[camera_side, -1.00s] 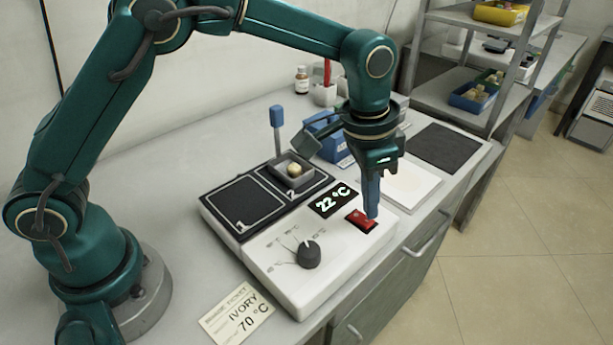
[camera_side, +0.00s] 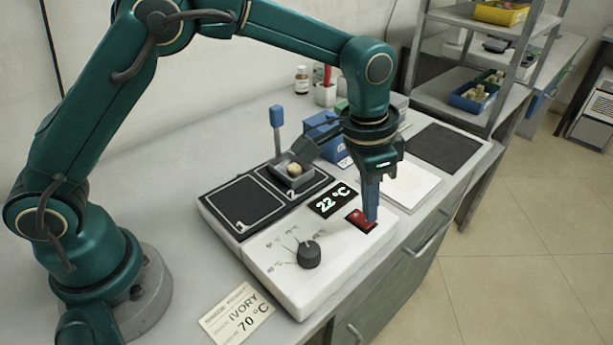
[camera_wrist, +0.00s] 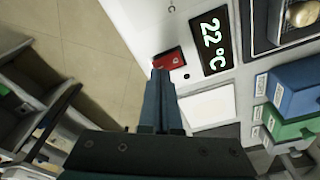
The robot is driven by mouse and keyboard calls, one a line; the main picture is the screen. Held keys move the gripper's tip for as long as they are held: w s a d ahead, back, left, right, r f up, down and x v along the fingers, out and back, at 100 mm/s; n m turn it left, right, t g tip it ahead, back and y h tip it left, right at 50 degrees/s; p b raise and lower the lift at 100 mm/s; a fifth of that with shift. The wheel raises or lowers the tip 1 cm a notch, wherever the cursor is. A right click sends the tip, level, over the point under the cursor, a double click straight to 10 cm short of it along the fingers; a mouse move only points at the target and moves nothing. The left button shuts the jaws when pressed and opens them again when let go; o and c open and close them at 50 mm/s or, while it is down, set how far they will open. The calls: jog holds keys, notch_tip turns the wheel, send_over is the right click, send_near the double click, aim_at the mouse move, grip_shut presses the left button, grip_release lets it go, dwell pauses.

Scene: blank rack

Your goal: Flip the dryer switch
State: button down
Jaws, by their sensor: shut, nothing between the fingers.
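The dryer (camera_side: 275,262) is a white box with two black numbered pads, a black dial (camera_side: 308,255) and a display (camera_side: 332,200) reading 22 °C. Its red switch (camera_side: 357,216) sits in a dark frame right of the display; it also shows in the wrist view (camera_wrist: 167,61). My gripper (camera_side: 371,218) is shut and empty, pointing down, its tips at the right end of the switch. In the wrist view my fingertips (camera_wrist: 160,72) overlap the switch's near edge. I cannot tell whether they touch it.
A tray (camera_side: 297,178) with a pale piece sits on pad 2. A card (camera_side: 236,314) reading IVORY 70 °C lies in front of the dryer. Blue and green boxes (camera_wrist: 305,88), a white sheet (camera_side: 413,188) and a dark mat (camera_side: 444,148) lie beyond.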

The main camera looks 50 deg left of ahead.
aim_at(362, 216)
jog(key=shift+f, duration=0.5)
jog(key=shift+r, duration=3.5)
jog(key=s+a+r+n+t, duration=0.1)
jog(key=a+r+t, duration=0.1)
jog(key=a+r, duration=0.35)
jog(key=s+a+r+n+t, duration=0.25)
jog(key=s+a+r, duration=0.25)
jog(key=s, duration=0.4)
jog(key=s+a+f+n, duration=0.2)
jog(key=s+a+f, duration=0.1)
jog(key=s+f, duration=0.4)
jog(key=shift+s+f+y, duration=0.3)
jog(key=shift+s+y, duration=0.1)
jog(key=shift+s, duration=0.15)
